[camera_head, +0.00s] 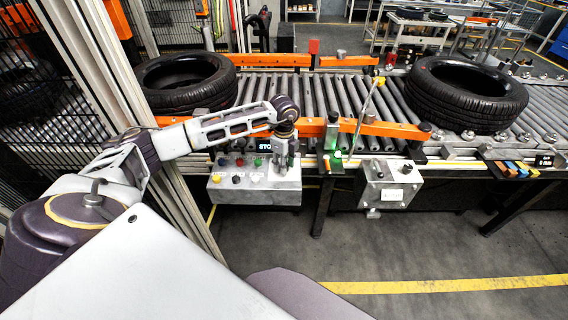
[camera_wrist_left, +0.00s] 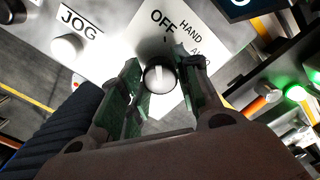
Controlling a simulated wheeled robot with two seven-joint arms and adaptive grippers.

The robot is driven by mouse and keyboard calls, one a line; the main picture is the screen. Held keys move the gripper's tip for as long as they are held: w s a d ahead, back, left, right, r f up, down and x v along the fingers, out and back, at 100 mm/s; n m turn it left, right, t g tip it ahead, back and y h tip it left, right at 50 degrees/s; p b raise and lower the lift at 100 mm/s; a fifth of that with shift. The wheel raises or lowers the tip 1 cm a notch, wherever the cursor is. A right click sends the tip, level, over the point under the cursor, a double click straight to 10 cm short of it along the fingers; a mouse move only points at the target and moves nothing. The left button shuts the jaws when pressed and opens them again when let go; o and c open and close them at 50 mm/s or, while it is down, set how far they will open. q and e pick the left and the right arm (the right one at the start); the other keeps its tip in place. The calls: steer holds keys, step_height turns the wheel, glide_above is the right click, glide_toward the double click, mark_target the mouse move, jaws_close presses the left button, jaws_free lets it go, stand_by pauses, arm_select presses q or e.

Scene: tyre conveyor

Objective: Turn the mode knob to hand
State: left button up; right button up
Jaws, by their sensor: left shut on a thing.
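The grey control box (camera_head: 225,196) is fixed to the front of the conveyor. My left gripper (camera_head: 283,160) points down at the right part of its top and hides the mode knob in the head view. In the left wrist view the round knob (camera_wrist_left: 159,77) has a pale pointer mark and sits between the two fingers of my left gripper (camera_wrist_left: 161,88), which is shut on it. The labels OFF (camera_wrist_left: 163,20), HAND (camera_wrist_left: 190,30) and AUTO (camera_wrist_left: 201,56) curve around it. The pointer mark looks turned roughly toward OFF; the exact setting is hard to tell. My right gripper is out of view.
A white button (camera_wrist_left: 66,46) by the JOG label is left of the knob. A display (camera_head: 265,144) reads "STO", partly hidden by my arm. Tyres lie on the roller conveyor at left (camera_head: 188,98) and right (camera_head: 465,108). A second grey box (camera_head: 388,190) hangs further right.

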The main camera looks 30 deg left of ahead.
arm_select(q)
steer(key=shift+m, duration=0.4)
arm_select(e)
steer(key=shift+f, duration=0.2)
arm_select(q)
steer(key=shift+m+b, duration=0.65)
steer(key=shift+m, duration=0.15)
steer(key=m+b, duration=0.1)
steer(key=m, duration=0.2)
steer(key=shift+m+b, duration=0.3)
steer(key=shift+b, duration=0.05)
steer(key=shift+m, duration=0.7)
steer(key=shift+m+b, duration=0.4)
steer(key=shift+b, duration=0.05)
steer(key=shift+m, duration=0.3)
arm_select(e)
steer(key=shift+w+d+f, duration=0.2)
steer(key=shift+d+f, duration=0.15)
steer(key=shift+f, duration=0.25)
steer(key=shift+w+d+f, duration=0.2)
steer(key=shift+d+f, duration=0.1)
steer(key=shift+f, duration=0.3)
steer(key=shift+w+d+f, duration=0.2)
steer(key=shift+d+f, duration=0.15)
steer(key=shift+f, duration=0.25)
